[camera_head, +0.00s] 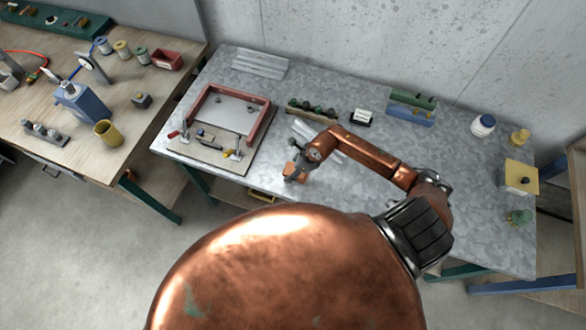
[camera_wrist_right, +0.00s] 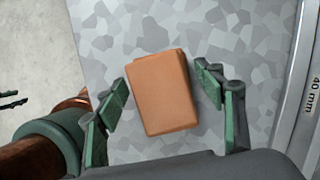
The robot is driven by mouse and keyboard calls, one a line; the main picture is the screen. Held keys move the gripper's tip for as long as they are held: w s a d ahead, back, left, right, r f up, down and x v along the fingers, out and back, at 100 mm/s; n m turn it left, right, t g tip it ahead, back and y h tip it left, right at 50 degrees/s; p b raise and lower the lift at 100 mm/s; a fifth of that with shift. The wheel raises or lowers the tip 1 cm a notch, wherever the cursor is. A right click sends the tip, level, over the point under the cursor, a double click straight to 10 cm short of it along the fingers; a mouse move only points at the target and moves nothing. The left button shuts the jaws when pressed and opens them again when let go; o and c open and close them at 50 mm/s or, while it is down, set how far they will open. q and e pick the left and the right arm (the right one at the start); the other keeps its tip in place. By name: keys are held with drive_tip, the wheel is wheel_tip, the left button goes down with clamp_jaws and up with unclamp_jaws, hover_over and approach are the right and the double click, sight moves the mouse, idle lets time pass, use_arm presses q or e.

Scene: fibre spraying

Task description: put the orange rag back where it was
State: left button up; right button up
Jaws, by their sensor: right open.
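The orange rag (camera_wrist_right: 163,92) looks like a folded, flat block on the grey mottled tabletop in the right wrist view. My right gripper (camera_wrist_right: 165,98) is open, with one green finger on each side of the rag. The left finger is close to the rag's edge; whether either finger touches it I cannot tell. In the head view my right gripper (camera_head: 296,172) is low over the table's front edge, with an orange patch of the rag (camera_head: 293,178) beneath it. My left gripper is not identifiable in either view.
A red frame (camera_head: 262,125) on a board stands left of my right gripper. Light strips (camera_head: 318,139) lie just behind it. A row of dark items (camera_head: 312,108), a blue-green block (camera_head: 411,107) and a white jar (camera_head: 483,125) stand at the back.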

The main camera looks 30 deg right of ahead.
drive_tip(key=shift+d+r, duration=0.1)
drive_tip(key=shift+r, duration=0.15)
drive_tip(key=b+v, duration=0.1)
drive_tip(key=v, duration=1)
drive_tip(key=shift+s+r+b, duration=0.15)
drive_tip(key=shift+r+b, duration=0.1)
drive_tip(key=shift+b, duration=0.15)
